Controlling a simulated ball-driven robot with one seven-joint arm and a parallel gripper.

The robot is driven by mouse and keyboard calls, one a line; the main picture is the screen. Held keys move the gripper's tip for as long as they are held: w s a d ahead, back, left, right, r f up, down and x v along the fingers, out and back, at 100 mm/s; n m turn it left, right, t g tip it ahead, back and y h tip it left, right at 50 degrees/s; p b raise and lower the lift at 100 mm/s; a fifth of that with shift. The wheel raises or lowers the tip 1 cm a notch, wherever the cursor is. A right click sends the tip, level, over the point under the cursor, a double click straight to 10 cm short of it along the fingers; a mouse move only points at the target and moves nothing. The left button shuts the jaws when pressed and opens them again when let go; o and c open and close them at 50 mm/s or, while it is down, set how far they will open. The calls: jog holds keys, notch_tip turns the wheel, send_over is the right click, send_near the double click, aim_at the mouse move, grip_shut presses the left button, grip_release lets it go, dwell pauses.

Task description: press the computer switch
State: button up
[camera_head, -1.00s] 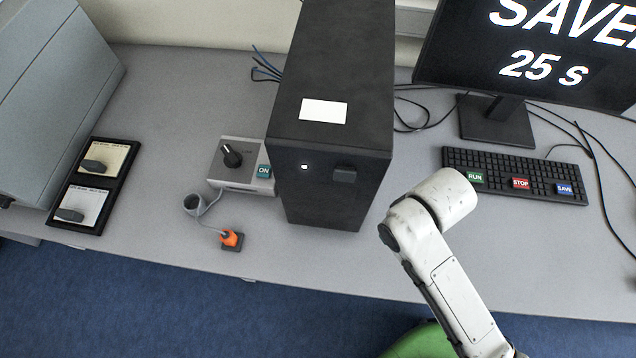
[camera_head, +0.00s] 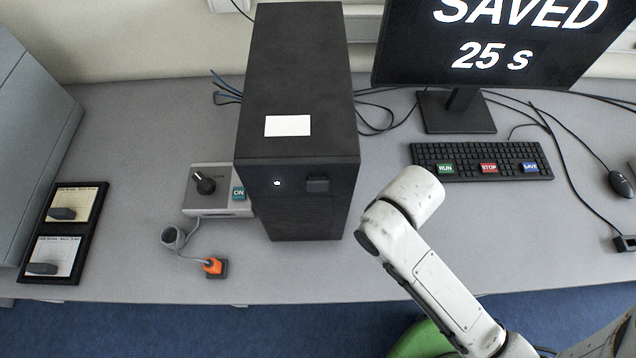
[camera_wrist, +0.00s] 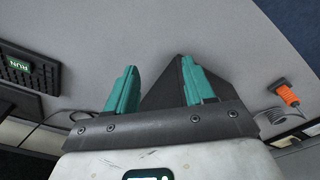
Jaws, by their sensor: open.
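The black computer tower (camera_head: 302,110) stands upright on the grey table. Its upper front has a small lit white button (camera_head: 277,183) on the left and a dark block-shaped part (camera_head: 317,185) on the right; I cannot tell which is the switch. My gripper (camera_wrist: 159,75) shows in the wrist view with its two teal fingers apart and nothing held. A dark wedge, probably part of the tower (camera_wrist: 163,91), shows beyond and between the fingers. The gripper is hidden in the head view, where only my white arm shows, right of the tower. The tower's buttons are not visible in the wrist view.
A grey box with a black knob (camera_head: 204,182) and an orange plug (camera_head: 214,267) on a cable are left of the tower. The keyboard (camera_head: 481,161) and monitor (camera_head: 457,110) stand to the right. A black two-panel tray (camera_head: 63,231) lies far left.

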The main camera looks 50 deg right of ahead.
grip_shut()
dwell(1.4)
